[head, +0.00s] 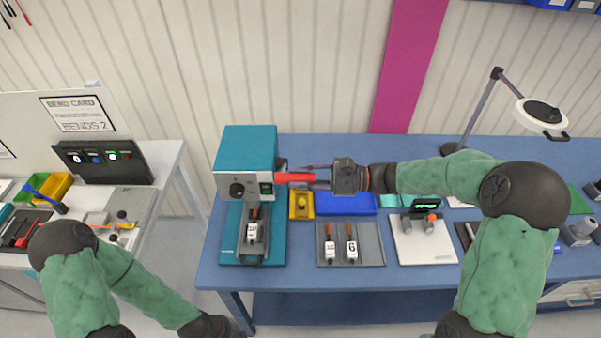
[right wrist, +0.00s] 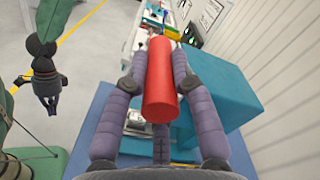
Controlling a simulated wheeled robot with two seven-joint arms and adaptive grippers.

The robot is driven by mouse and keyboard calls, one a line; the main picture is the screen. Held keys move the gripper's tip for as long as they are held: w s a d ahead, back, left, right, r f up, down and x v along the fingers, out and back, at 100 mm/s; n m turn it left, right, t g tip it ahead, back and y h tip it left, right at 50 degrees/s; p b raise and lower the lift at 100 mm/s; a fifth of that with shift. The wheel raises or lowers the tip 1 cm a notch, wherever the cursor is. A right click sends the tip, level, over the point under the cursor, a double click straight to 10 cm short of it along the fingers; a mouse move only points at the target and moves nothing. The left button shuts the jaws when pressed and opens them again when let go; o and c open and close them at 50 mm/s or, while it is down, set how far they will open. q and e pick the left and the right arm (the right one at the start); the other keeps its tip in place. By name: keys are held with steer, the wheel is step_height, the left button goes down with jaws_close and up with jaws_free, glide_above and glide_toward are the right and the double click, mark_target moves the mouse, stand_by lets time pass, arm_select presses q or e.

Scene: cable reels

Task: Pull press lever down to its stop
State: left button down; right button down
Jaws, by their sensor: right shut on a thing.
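The press (head: 247,155) is a teal box on a teal base at the left end of the blue table; its housing also shows in the right wrist view (right wrist: 225,95). Its lever has a red handle (head: 294,177) that points right, about level, from the press's right side. My right gripper (head: 318,177) is shut on the red handle, which lies between the fingers in the right wrist view (right wrist: 160,80). A tagged piece (head: 253,230) sits in the slot under the press head. My left gripper (head: 212,328) is low at the bottom edge, its fingers not clear.
A grey tray (head: 374,232) with two tagged pieces lies right of the press, with a yellow block (head: 301,205) and a blue tray (head: 345,204) behind. A white panel (head: 424,250) and a lamp (head: 541,112) stand further right.

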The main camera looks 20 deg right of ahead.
steer(key=s+f+n+b, duration=0.2)
steer(key=f+b, duration=0.4)
steer(key=s+a+f+n+b, duration=0.1)
steer(key=s+f+n+b, duration=0.1)
steer(key=f+b, duration=0.4)
steer(key=shift+s+a+n+b, duration=0.25)
steer(key=shift+s+n+b, duration=0.15)
steer(key=shift+b, duration=0.2)
steer(key=c, duration=1)
jaws_free()
steer(key=shift+r, duration=0.1)
steer(key=shift+d, duration=0.15)
steer(key=v, duration=1.1)
steer(key=shift+s+d, duration=0.15)
steer(key=shift+d, duration=0.2)
